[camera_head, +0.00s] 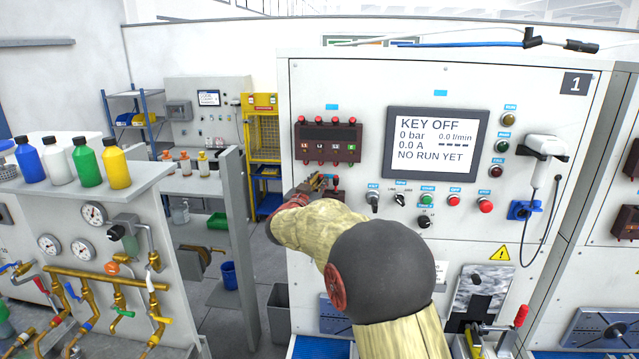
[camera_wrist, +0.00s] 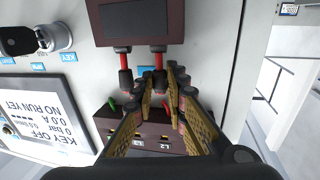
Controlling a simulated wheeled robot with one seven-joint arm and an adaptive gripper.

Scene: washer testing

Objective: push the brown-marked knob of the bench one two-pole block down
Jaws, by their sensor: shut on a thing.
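The bench one two-pole block (camera_head: 334,195) is small and dark brown, on the panel below a wider four-pole block (camera_head: 345,153). In the wrist view, which is upside down, the two-pole block (camera_wrist: 145,22) is at the top. Its two red-stemmed, dark-ended knobs are a left one (camera_wrist: 125,78) and a right one (camera_wrist: 160,80). My gripper (camera_head: 318,182) reaches the block from the left. In the wrist view my gripper (camera_wrist: 177,72) has its fingertips close together at the right knob. The exact contact is unclear, and no brown marking can be made out.
The screen (camera_head: 437,140) reads KEY OFF. A key switch (camera_head: 373,199) and several buttons lie right of the block. A blue label (camera_wrist: 150,71) sits between the knobs. The four-pole block (camera_wrist: 105,122) lies close by the fingers.

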